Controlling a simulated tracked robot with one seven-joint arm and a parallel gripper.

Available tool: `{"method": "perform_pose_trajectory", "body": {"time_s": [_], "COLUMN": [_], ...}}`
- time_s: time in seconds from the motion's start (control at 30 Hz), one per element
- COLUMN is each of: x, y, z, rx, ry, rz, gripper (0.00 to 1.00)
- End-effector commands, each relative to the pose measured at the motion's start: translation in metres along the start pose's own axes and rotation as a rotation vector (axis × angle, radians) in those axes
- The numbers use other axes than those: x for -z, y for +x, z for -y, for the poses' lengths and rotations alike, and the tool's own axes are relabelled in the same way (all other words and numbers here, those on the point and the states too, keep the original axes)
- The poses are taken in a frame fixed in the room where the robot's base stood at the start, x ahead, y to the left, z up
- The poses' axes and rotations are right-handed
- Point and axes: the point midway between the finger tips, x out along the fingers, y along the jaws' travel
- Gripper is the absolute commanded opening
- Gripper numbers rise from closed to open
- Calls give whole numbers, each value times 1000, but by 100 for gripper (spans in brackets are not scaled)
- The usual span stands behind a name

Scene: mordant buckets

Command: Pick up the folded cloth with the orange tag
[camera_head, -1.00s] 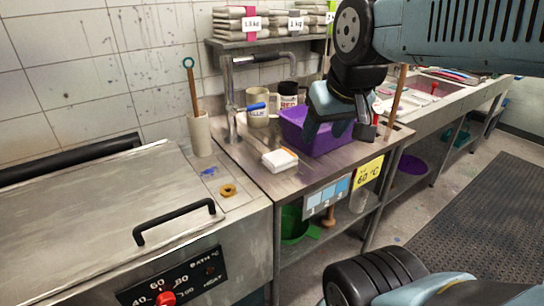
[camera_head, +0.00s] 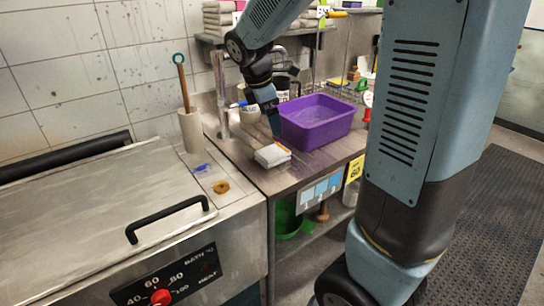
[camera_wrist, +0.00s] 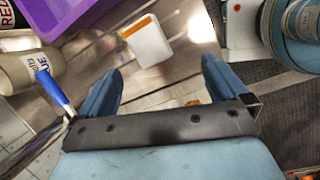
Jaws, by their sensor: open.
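The folded cloth (camera_head: 271,156) looks like a small white pad with an orange strip along one side. It lies on the steel counter, left of the purple tub. In the wrist view the cloth (camera_wrist: 150,45) shows beyond my fingertips, apart from them, with its orange tag at the upper left. My gripper (camera_head: 274,127) is above the counter, just behind the cloth and beside the tub. In the wrist view my gripper (camera_wrist: 160,72) has its two fingers wide apart with nothing between them.
The purple tub (camera_head: 318,124) stands close on the right of my gripper. A steel tap (camera_head: 221,95) and a mug (camera_head: 250,112) stand behind it. A lidded bath (camera_head: 90,225) with a black handle is at left. A shelf of stacked cloths (camera_head: 222,19) hangs above.

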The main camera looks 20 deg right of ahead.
Motion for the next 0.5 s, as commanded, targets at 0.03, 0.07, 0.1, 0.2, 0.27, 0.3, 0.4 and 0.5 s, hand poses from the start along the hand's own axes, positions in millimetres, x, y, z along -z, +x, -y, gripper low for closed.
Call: {"method": "perform_pose_trajectory", "body": {"time_s": [0.03, 0.07, 0.1, 0.2, 0.27, 0.3, 0.4, 0.5], "x": [8, 11, 15, 22, 25, 26, 28, 27], "y": [9, 12, 17, 26, 29, 32, 38, 51], "z": [-9, -13, -18, -28, -31, -33, -35, -35], "rx": [11, 16, 21, 32, 37, 40, 44, 46], "ry": [-73, -114, -163, -258, -296, -315, -338, -342], "rz": [22, 33, 47, 73, 84, 88, 95, 96], "gripper": [100, 100, 100, 100, 100, 100, 100, 100]}}
